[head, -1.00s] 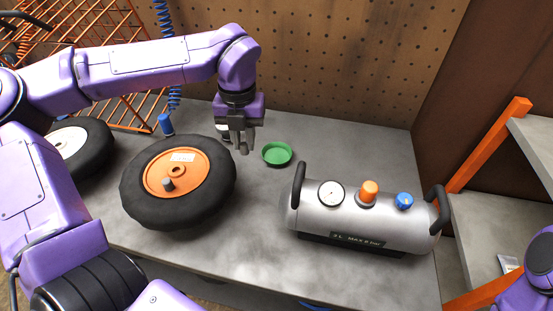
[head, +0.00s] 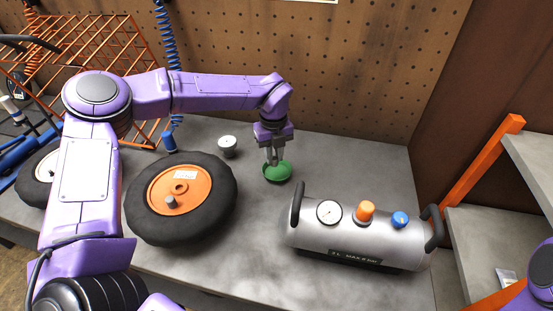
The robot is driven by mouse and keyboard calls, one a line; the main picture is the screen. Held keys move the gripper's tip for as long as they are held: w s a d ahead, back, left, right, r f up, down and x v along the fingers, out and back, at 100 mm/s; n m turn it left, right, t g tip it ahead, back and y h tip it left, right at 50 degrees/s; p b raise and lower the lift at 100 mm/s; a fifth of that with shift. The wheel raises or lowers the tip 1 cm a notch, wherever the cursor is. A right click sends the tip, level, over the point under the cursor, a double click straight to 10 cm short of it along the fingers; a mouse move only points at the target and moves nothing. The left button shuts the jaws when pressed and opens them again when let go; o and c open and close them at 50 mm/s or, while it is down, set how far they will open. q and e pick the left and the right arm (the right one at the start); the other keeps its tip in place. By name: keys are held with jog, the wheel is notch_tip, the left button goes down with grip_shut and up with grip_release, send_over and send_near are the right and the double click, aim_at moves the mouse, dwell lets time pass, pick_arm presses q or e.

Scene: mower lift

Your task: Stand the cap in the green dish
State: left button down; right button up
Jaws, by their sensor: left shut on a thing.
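The green dish (head: 284,176) sits on the grey bench, left of and behind the silver tank. My left gripper (head: 274,163) points down over the dish, with its fingertips at or just above the dish's left part. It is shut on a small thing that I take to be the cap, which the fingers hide. I cannot tell whether it touches the dish floor. A bit of my right arm shows at the lower right corner; its gripper is out of view.
A black tyre with an orange hub (head: 166,188) lies on the bench to the left. A small round gauge (head: 228,142) stands behind it. The silver tank (head: 350,240) with handles and knobs is close in front of the dish. The pegboard (head: 360,60) rises behind.

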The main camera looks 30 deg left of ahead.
aim_at(277, 172)
pick_arm(q)
jog(key=shift+w+d+f, duration=0.1)
jog(key=shift+w+f, duration=0.45)
jog(key=shift+f, duration=0.1)
notch_tip(277, 172, down, 2)
jog(key=shift+f+p, duration=0.25)
jog(key=shift+p, duration=0.1)
jog(key=shift+w+f, duration=0.1)
jog(key=shift+f, duration=0.45)
jog(key=c, duration=1)
grip_release()
jog(key=shift+r, duration=0.3)
notch_tip(277, 172, up, 12)
jog(key=b, duration=0.1)
jog(key=shift+b, duration=0.35)
jog(key=shift+f, duration=0.1)
